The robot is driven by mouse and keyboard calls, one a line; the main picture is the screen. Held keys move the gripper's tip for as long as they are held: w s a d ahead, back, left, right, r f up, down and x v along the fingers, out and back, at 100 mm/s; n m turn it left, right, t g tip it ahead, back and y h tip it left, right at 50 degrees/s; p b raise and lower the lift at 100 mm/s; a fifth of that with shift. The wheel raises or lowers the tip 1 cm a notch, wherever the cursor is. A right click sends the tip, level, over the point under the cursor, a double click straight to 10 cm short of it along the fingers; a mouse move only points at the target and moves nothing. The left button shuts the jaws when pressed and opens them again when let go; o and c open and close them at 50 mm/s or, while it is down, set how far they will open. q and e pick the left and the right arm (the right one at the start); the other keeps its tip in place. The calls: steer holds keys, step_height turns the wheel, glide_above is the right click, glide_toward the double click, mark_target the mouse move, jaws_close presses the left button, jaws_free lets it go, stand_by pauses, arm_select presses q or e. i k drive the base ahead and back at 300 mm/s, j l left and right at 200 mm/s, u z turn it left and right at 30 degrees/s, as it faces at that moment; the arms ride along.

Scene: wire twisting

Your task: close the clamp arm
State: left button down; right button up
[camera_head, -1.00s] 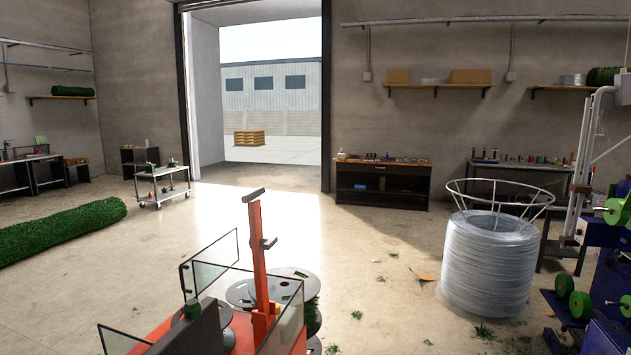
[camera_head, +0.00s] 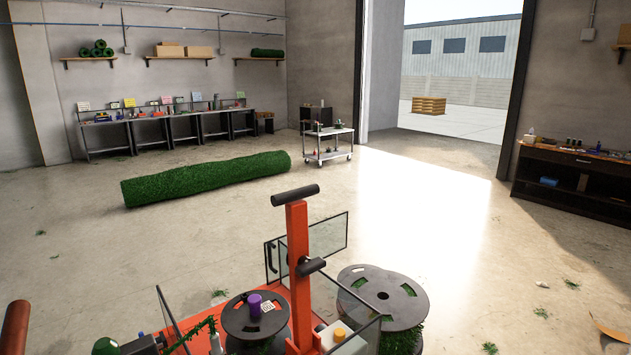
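An orange machine (camera_head: 105,328) stands at the bottom of the head view, close to me. An orange post with a black crossbar on top (camera_head: 297,255) rises upright from it and looks like the clamp arm. A shorter black handle (camera_head: 311,267) sticks out from the post partway up. Left of the post a black disc spool (camera_head: 240,322) carries a purple knob (camera_head: 255,304). The lower part of the machine is cut off by the frame. Neither of my grippers shows.
Clear guard panels (camera_head: 328,238) stand around the machine. A large grey reel with green strands (camera_head: 400,300) is to its right. A green grass roll (camera_head: 205,178) and a white cart (camera_head: 328,146) stand farther back. The floor between is mostly free.

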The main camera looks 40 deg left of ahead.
mark_target(296, 207)
steer(key=i+l+u, duration=0.15)
steer(key=u, duration=0.3)
steer(key=i+l+u, duration=0.3)
steer(key=u, duration=0.15)
steer(key=i+l+u, duration=0.2)
steer(key=l+u, duration=0.25)
steer(key=i+l+u, duration=0.15)
steer(key=l+u, duration=0.15)
steer(key=u, duration=0.15)
steer(key=l+u, duration=0.45)
steer(key=i+j, duration=0.05)
